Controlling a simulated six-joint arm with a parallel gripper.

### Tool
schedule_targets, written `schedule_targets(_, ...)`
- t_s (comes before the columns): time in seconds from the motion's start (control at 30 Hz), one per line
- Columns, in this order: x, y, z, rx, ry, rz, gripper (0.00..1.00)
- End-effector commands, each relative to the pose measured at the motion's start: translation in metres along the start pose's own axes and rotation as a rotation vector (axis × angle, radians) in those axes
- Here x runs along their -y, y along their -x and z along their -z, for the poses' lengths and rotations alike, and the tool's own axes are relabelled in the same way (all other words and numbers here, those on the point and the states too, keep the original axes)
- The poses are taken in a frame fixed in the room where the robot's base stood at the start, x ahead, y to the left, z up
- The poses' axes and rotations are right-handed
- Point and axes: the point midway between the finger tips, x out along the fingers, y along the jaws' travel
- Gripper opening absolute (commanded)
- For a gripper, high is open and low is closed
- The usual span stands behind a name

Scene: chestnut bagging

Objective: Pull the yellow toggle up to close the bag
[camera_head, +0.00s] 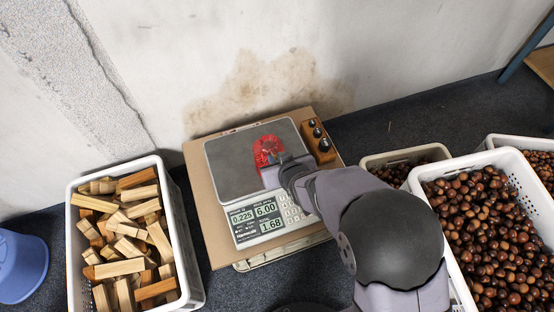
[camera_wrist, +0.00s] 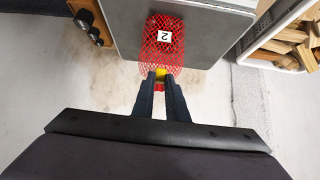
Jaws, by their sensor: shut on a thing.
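A red mesh bag (camera_head: 267,146) lies on the grey plate of the scale (camera_head: 225,165). In the wrist view the bag (camera_wrist: 158,52) carries a white label with a "2"; its contents cannot be made out. The yellow toggle (camera_wrist: 160,73) sits at the bag's near end, between my fingertips. My gripper (camera_wrist: 160,78) is shut on the toggle, and a bit of red mesh shows between the fingers below it. In the head view my gripper (camera_head: 274,160) reaches the bag from the lower right, and the toggle is hidden there.
The scale's display (camera_head: 257,220) reads 0.225, 6.00 and 1.68. A wooden block with dark knobs (camera_head: 318,141) stands right of the plate. A white crate of wood pieces (camera_head: 186,262) is at left, crates of chestnuts (camera_head: 419,181) at right, a blue bucket (camera_head: 22,266) far left.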

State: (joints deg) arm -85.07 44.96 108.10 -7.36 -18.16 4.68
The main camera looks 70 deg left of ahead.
Motion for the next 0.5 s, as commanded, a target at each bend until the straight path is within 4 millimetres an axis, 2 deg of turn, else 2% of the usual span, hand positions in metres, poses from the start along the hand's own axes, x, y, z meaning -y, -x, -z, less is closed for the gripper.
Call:
schedule_targets(0.03,0.0,0.0091,0.0097,-0.002,0.0,0.0,0.0)
schedule_targets(0.1,0.0,0.0123,0.0127,-0.001,0.0,0.0,0.0)
schedule_targets(0.4,0.0,0.0115,0.0123,-0.002,0.0,0.0,0.0)
schedule_targets(0.43,0.0,0.0115,0.0124,-0.003,0.0,0.0,0.17)
schedule_targets(0.5,0.0,0.0114,0.0123,-0.003,0.0,0.0,0.34)
